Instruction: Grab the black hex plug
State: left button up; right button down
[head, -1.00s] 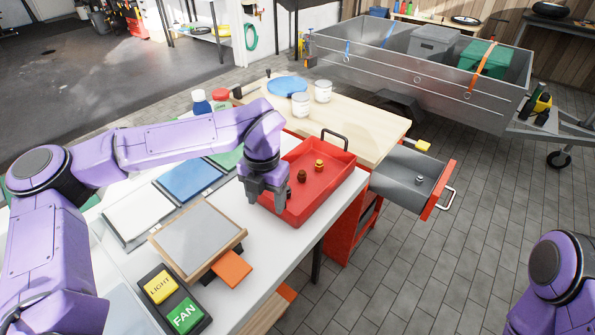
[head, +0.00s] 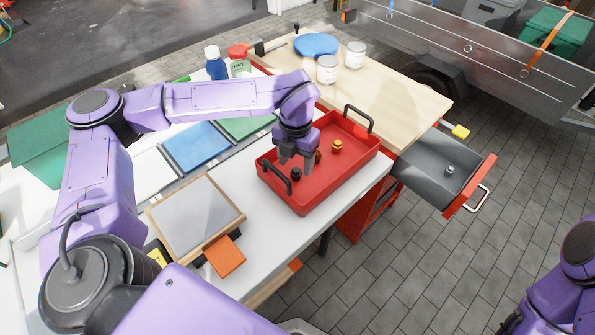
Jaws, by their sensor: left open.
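The black hex plug (head: 296,174) stands in the near left part of the red tray (head: 345,185), beside the tray's left handle. My left gripper (head: 296,165) points down into the tray with its fingers apart. In the picture its fingertips are just above and around the black plug; I cannot tell whether they touch it. A brown plug (head: 318,157) is just right of the fingers, partly hidden by them. My right gripper is out of view; only part of my right arm shows at the right edge.
The tray has black handles (head: 358,118) at its ends. An open grey drawer (head: 425,170) holding a small metal piece (head: 450,169) sticks out at right. White cans (head: 327,69), a blue-capped bottle and a red-lidded jar stand behind. A framed grey plate (head: 195,215) lies left.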

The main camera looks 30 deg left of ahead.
aim_at(296, 169)
pick_arm(q)
notch_tip(296, 169, down, 4)
jog(key=shift+a, duration=0.1)
grip_shut()
